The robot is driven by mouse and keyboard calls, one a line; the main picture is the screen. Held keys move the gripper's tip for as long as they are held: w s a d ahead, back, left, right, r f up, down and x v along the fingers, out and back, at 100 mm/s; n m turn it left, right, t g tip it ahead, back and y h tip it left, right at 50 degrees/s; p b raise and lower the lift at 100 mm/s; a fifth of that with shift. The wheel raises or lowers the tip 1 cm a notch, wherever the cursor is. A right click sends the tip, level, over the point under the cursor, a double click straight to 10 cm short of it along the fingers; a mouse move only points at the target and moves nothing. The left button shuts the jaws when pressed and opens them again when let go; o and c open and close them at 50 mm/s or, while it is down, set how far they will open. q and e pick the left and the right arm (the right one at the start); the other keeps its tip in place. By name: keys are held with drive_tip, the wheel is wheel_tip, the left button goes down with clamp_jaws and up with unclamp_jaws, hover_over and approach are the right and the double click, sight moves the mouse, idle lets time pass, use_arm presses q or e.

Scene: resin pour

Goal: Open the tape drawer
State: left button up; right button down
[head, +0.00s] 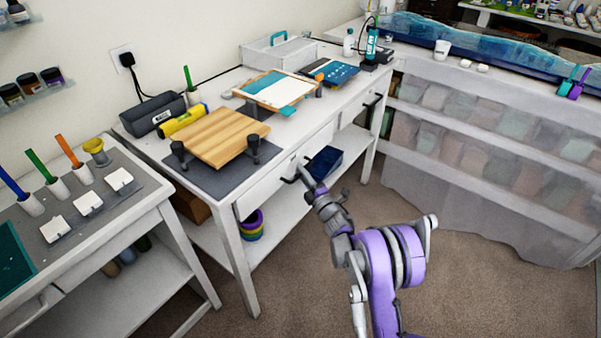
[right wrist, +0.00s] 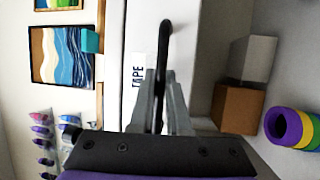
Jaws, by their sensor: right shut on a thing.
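The tape drawer (head: 265,190) is a white drawer front under the white workbench in the head view. It looks flush with the bench front. Its black bar handle (right wrist: 165,42) shows in the right wrist view, beside a label reading TAPE (right wrist: 138,75). My right gripper (right wrist: 161,88) is shut on this handle, with its two grey fingers on either side of the bar. In the head view my right gripper (head: 304,172) is at the drawer front, partly hiding the handle. My left gripper is not in view.
A wooden board (head: 215,137) on black stands rests on the bench above the drawer. Another black handle (head: 373,99) is further right. Coloured rolls (head: 251,226) and a dark blue item (head: 324,161) are below the drawer. Carpet floor (head: 460,260) in front is clear around my arm.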

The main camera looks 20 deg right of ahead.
drive_tip(key=s+d+b, duration=0.6)
drive_tip(key=s+d, duration=0.9)
drive_tip(key=s, duration=0.4)
drive_tip(key=shift+s, duration=0.3)
drive_tip(key=shift+d, duration=0.1)
drive_tip(key=c, duration=0.9)
unclamp_jaws()
drive_tip(key=b+v, duration=0.1)
drive_tip(key=v, duration=0.9)
drive_tip(key=shift+s+d, duration=0.15)
drive_tip(key=shift+s, duration=0.2)
